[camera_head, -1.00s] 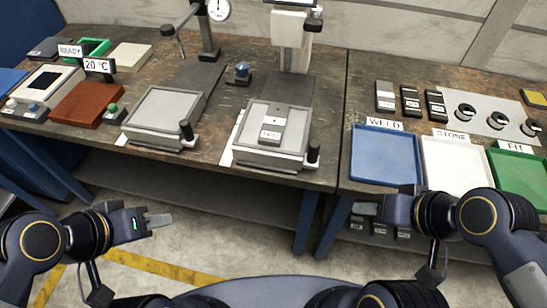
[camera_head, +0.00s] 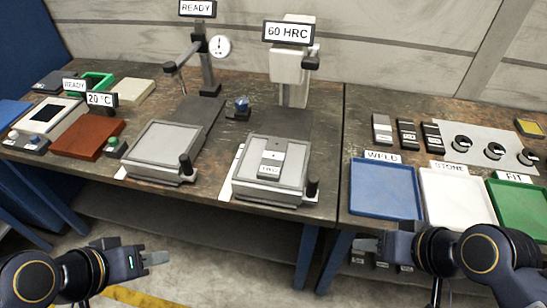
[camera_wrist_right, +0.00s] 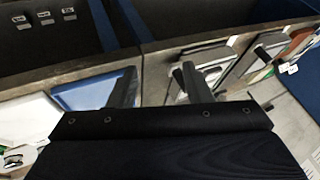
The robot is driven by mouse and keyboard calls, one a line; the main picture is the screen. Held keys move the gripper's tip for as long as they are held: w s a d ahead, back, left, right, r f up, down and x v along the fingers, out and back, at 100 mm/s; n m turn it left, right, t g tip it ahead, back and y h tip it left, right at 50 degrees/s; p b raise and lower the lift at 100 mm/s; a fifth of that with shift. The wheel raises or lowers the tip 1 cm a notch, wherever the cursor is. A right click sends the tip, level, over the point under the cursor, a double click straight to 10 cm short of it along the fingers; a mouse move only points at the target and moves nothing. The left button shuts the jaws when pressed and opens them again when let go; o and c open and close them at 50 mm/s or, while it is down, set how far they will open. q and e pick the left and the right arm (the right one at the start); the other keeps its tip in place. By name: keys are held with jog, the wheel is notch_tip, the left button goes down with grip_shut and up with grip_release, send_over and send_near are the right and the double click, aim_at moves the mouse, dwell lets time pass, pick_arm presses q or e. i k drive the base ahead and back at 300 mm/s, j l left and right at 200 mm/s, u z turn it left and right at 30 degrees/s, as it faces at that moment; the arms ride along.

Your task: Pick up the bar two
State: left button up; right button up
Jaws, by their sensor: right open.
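Several short metal bars are on the table, and I cannot read their numbers to tell which is bar two. One grey bar (camera_head: 271,160) lies on the plate of the tester under the "60 HRC" display. Three more stand in a row behind the trays: a light one (camera_head: 382,128), a dark-topped one (camera_head: 407,134) and another dark one (camera_head: 431,136). My right gripper (camera_head: 366,246) is open and empty in front of the table edge; its fingers also show in the right wrist view (camera_wrist_right: 160,88). My left gripper (camera_head: 152,258) is off the table at lower left, and its jaw gap is unclear.
Blue (camera_head: 384,208), white (camera_head: 455,215) and green (camera_head: 520,210) trays line the right front edge. A grey plate with black round holders (camera_head: 490,140) is behind them. A dial gauge stand (camera_head: 207,75) is at the back. Small labelled items sit below the right tabletop.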

aim_at(271, 164)
jog(key=i+j, duration=0.35)
jog(key=j, duration=0.15)
jog(key=i+j+z, duration=0.1)
jog(key=i+j, duration=0.25)
jog(key=j, duration=0.15)
